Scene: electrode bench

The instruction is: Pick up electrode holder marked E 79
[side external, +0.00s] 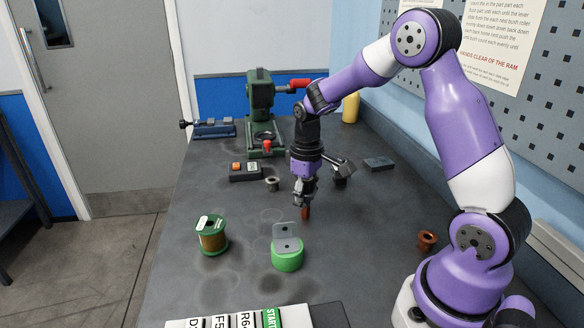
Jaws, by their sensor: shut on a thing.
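My gripper (304,202) points down over the middle of the bench. It is shut on a small reddish-brown piece (305,212), whose lower end shows below the fingertips. The fingers hide its upper part. I cannot read a marking on it, and I cannot tell whether it touches the bench. No E 79 marking is legible anywhere in the side external view.
A green round block with a grey plate (287,258) and a wire spool (211,236) stand in front. A small metal bush (272,184), button box (246,171) and green press (260,100) are behind left. A copper bush (427,240) stands right. Marked cards (240,318) lie in front.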

